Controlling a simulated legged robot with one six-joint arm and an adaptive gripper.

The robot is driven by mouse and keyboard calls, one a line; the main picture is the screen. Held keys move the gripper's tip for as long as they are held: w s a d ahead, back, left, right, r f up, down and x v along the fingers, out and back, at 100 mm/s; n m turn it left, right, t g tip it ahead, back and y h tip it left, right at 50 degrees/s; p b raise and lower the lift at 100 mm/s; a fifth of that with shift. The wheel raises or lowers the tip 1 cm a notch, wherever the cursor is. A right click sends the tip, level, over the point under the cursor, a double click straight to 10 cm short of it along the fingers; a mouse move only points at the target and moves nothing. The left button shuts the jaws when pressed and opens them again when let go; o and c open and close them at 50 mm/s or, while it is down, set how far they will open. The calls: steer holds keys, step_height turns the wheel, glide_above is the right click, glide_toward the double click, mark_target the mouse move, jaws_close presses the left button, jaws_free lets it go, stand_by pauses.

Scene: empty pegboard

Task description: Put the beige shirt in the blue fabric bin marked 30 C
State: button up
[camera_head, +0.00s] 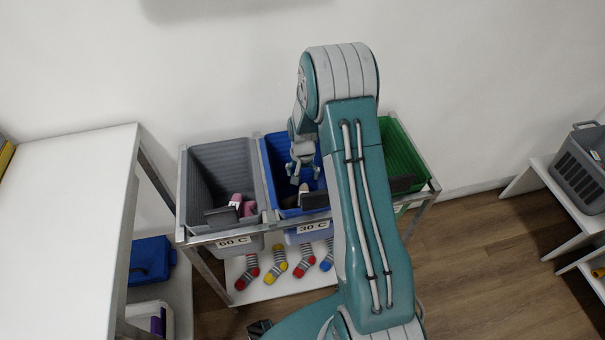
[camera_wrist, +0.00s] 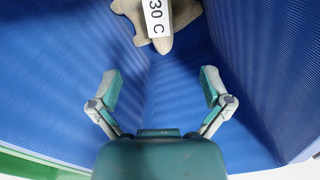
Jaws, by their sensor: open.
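The blue bin (camera_head: 279,165) sits in the middle of a metal rack, with a "30 C" label (camera_head: 312,227) on its front. My gripper (camera_head: 303,175) is over the blue bin, pointing down into it, open and empty. In the wrist view the two fingers (camera_wrist: 158,92) are spread apart with only blue bin wall (camera_wrist: 60,70) between and around them. A beige cloth, the shirt (camera_wrist: 183,14), lies in the bin beyond the fingertips, apart from them, partly covered by the "30 C" label. In the head view a small beige patch (camera_head: 304,188) shows below the gripper.
A grey bin (camera_head: 222,160) marked "60 C" stands left and holds pink and white items. A green bin (camera_head: 400,150) stands right, partly behind my arm. Striped socks (camera_head: 278,265) lie on the lower shelf. A white table (camera_head: 65,220) is at the left.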

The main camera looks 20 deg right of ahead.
step_height(320, 180, up, 12)
stand_by(0.5)
stand_by(0.5)
steer(key=s+a+r+n+t, duration=0.1)
steer(key=s+a+r+n, duration=0.15)
steer(key=s+r, duration=0.45)
steer(key=s+a+r+n+t, duration=0.1)
steer(key=s+a+r+t, duration=0.2)
steer(key=r, duration=0.7)
steer(key=s+a+r+n, duration=0.1)
steer(key=s+a+r, duration=0.1)
steer(key=s, duration=0.6)
steer(key=s+a+r+n+t, duration=0.1)
steer(key=s+r, duration=0.3)
steer(key=s, duration=0.4)
steer(key=shift+a+n+t, duration=0.3)
steer(key=shift+a+n, duration=0.25)
steer(key=shift+a, duration=0.35)
